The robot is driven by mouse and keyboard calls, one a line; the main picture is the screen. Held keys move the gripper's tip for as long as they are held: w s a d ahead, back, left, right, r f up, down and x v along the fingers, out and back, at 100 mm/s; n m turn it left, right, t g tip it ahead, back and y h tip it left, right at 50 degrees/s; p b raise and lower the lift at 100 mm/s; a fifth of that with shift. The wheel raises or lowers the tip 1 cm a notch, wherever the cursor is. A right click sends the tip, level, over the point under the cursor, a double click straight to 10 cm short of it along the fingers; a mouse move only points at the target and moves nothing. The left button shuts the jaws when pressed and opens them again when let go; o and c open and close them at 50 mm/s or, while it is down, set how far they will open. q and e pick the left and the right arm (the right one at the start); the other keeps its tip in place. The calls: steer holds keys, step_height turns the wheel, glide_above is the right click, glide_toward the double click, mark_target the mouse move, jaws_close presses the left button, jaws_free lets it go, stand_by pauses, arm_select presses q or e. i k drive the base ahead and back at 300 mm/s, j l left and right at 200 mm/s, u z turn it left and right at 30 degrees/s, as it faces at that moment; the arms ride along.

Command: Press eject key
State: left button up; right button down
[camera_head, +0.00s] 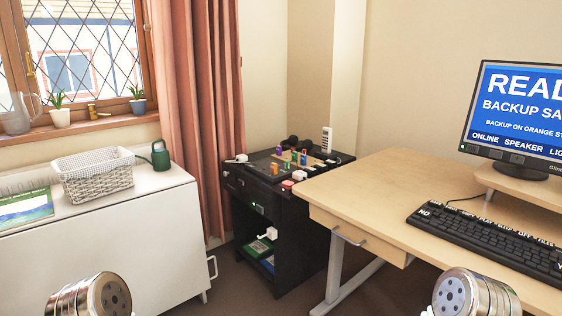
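A black keyboard (487,243) lies on the light wooden desk (400,195) at the right. Several keys carry white words. "NO" reads at its left end, and others along the back row are small and slanted. I cannot make out a key marked eject. A monitor (515,105) behind it shows a blue screen with cut-off text: "READ", "BACKUP SA", "BACKUP ON ORANGE ST", "ONLINE SPEAKER LIG". Silver rounded parts of my arms show at the bottom left and bottom right edges. No gripper fingers show, and nothing of mine touches the keyboard.
A black cabinet (262,225) with small coloured items on top stands between the desk and a white cabinet (120,245). The desk's left part is clear.

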mark_target(447, 208)
steer(key=z, duration=1.45)
